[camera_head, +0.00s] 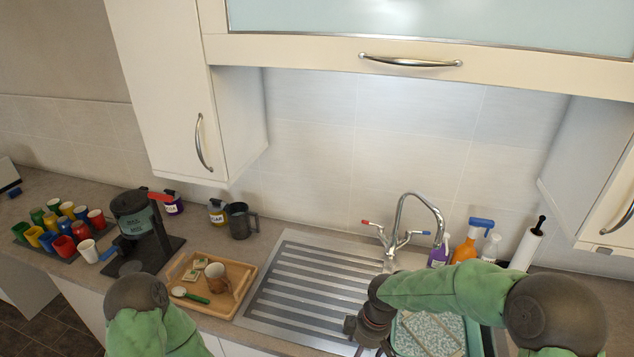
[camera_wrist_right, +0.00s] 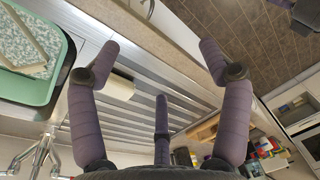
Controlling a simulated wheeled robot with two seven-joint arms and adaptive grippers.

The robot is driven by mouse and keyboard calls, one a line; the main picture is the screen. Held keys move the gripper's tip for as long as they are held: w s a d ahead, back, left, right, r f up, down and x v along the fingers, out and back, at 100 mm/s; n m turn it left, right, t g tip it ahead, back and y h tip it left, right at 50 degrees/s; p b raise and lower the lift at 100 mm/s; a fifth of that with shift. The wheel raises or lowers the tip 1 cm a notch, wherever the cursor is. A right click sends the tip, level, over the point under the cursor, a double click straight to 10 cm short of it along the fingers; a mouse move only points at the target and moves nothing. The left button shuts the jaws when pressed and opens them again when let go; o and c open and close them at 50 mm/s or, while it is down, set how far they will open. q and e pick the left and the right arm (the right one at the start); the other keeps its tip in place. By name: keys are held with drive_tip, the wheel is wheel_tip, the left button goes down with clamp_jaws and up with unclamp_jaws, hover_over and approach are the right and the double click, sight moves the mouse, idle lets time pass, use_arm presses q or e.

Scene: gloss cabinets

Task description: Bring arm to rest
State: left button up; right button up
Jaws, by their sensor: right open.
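My right arm (camera_head: 440,290) reaches in from the right over the sink. Its dark gripper (camera_head: 368,335) is partly cut off by the bottom edge, above the right part of the steel drainer (camera_head: 300,290). The drainer's ribs (camera_wrist_right: 190,100) show beyond the fingers. My left arm (camera_head: 150,325) shows only as a green-sleeved link with a dark joint at the bottom left; its gripper is out of view.
A green basin (camera_head: 473,335) sits in the sink below my right arm, near the tap (camera_head: 412,215). A wooden tray (camera_head: 237,302) with a mug, the coffee maker (camera_head: 140,225) and several coloured cups stand to the left. Spray bottles (camera_head: 467,243) stand behind the sink. Cabinets overhang the counter.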

drive_tip(key=s+f+m+y, duration=0.2)
drive_tip(key=s+f+m, duration=1.45)
drive_tip(key=f, duration=0.55)
wheel_tip(320, 180, down, 12)
drive_tip(key=w+a+n+t+b, duration=0.1)
drive_tip(key=n+b, duration=0.1)
drive_tip(key=b, duration=1.1)
drive_tip(key=shift+a+f+n+b, duration=0.15)
drive_tip(key=shift+a+n+b, duration=0.05)
drive_tip(key=shift+n+b, duration=0.2)
